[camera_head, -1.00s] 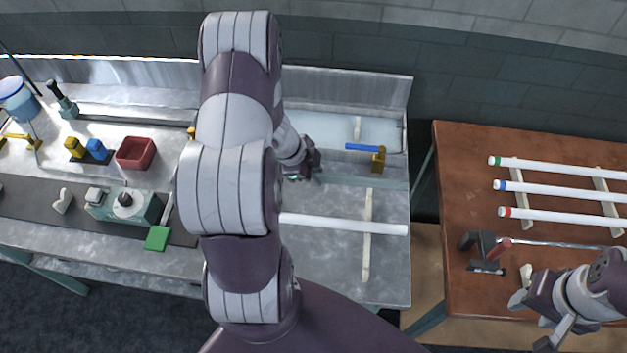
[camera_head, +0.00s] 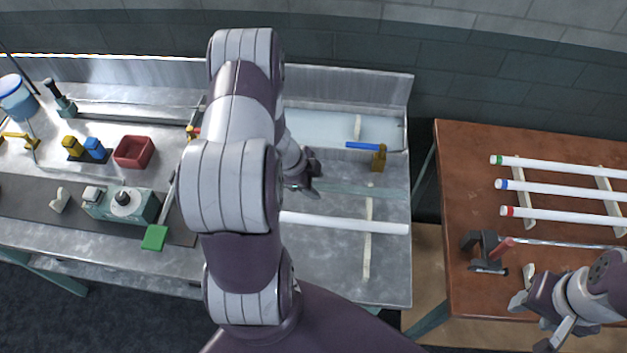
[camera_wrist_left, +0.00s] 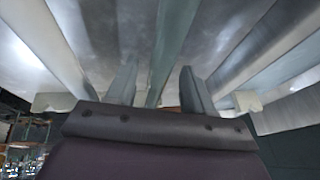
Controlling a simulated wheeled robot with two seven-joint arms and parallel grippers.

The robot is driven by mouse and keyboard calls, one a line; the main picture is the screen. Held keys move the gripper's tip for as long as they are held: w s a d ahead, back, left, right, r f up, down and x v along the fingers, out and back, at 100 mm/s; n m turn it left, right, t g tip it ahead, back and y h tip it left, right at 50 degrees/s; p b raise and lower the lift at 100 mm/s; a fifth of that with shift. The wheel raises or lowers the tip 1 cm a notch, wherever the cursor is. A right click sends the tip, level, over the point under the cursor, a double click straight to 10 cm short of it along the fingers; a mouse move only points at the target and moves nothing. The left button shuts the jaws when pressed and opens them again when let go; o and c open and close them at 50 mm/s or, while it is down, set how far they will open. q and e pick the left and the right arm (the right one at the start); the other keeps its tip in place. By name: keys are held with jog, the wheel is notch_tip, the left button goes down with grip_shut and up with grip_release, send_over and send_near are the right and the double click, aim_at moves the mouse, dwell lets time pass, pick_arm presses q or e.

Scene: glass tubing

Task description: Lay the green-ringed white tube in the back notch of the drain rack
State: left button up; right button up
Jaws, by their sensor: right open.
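The green-ringed white tube (camera_head: 560,167) lies at the back of a pale rack (camera_head: 527,215) on the brown table, its green ring at the left end. Blue-ringed (camera_head: 560,190) and red-ringed (camera_head: 560,214) tubes lie in front. My left gripper (camera_head: 305,185), partly hidden by its arm, is over the metal bench, shut on a translucent greenish tube (camera_head: 350,189); the wrist view shows that tube (camera_wrist_left: 165,55) between its fingers (camera_wrist_left: 160,85). A pale support strip (camera_head: 367,240) and an unringed-looking white tube (camera_head: 345,223) lie on the bench. My right gripper (camera_head: 536,322) is open, empty, at the table's front.
A blue-handled brass tap (camera_head: 378,158) stands behind the held tube, beside the sink (camera_head: 330,125). A red bin (camera_head: 134,152) and a green device (camera_head: 122,205) are left. A gap separates bench and table.

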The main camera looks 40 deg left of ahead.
pick_arm(q)
jog(key=shift+r, duration=0.35)
jog(key=p+v, duration=0.4)
jog(key=v, duration=0.8)
jog(key=w+d+r+n+t+y, duration=0.1)
jog(key=w+d+r+n+y, duration=0.25)
jog(key=w+r+n, duration=0.3)
jog(key=s+d+r+n+g, duration=0.2)
jog(key=s+d+n, duration=0.4)
jog(key=s+d, duration=0.4)
jog(key=d+g, duration=0.1)
jog(key=d, duration=0.2)
jog(key=shift+s+r+g, duration=0.2)
jog(key=shift+s+g, duration=0.1)
jog(key=shift+s, duration=0.1)
jog(key=shift+h, duration=0.25)
jog(key=shift+d, duration=0.1)
